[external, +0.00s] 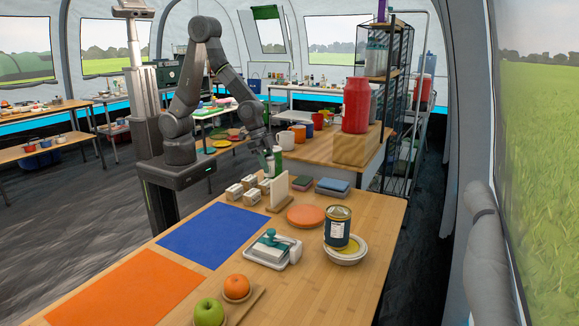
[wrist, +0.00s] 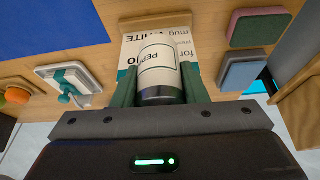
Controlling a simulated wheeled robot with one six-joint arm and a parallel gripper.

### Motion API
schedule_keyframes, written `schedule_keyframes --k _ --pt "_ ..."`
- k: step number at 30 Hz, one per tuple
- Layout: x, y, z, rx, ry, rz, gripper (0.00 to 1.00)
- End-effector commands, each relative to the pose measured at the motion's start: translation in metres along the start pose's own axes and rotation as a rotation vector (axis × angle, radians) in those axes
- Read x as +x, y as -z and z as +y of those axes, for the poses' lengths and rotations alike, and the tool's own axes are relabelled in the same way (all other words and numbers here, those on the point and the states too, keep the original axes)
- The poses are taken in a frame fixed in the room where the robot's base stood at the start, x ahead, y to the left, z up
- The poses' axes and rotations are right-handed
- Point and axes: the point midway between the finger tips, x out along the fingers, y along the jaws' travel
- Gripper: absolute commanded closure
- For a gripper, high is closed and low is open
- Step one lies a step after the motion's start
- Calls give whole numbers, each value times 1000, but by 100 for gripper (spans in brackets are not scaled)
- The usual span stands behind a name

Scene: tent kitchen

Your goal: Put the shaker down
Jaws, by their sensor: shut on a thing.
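The shaker (wrist: 161,62) is a pale cylinder with a dark band at its near end and lettering that reads like "PEPPER". In the wrist view it sits between the green fingers of my gripper (wrist: 160,84), which is shut on it. In the external view my gripper (external: 271,163) is over the far left end of the wooden table (external: 375,262), behind a small upright card. The shaker (external: 277,155) shows there as a small pale shape, partly hidden by the fingers. I cannot tell whether its base touches anything.
The printed card in a wooden holder (external: 280,190) stands close by, with several small pale blocks (external: 250,187) to its left. Sponges (external: 332,186), an orange disc (external: 306,215), a butter dish (external: 272,250) and a can (external: 337,226) lie nearby. The blue mat (external: 212,234) is bare.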

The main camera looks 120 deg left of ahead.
Motion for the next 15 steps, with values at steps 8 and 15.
schedule_keyframes --k 8,15 --pt "8 -3 100 258 -103 0 85" --pt "1 -23 195 513 -207 2 85"
